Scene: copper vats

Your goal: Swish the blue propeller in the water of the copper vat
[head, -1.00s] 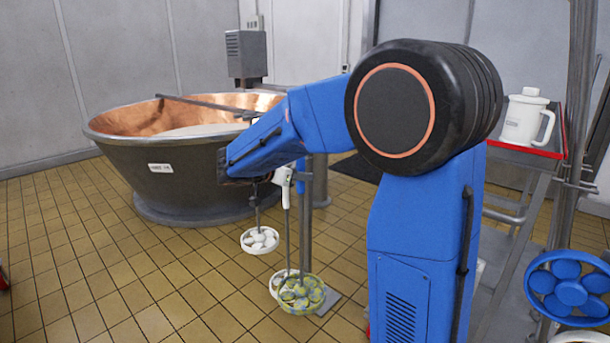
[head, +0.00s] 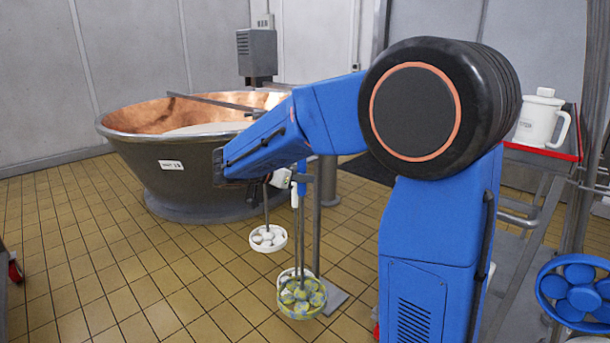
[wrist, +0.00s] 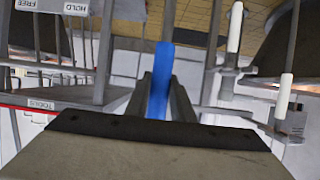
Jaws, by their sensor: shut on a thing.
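In the wrist view my gripper (wrist: 161,98) is shut on an upright blue handle (wrist: 161,75). The copper vat (head: 185,160) stands at the back left, with a grey outside, a copper inside and pale water (head: 205,129).
A white-handled tool with a white ringed head (head: 268,238) hangs left of the held propeller. A grey post (head: 329,185) stands beside them. A trolley with a red edge carries a white jug (head: 540,120). A fully blue ringed propeller (head: 580,295) is at lower right.

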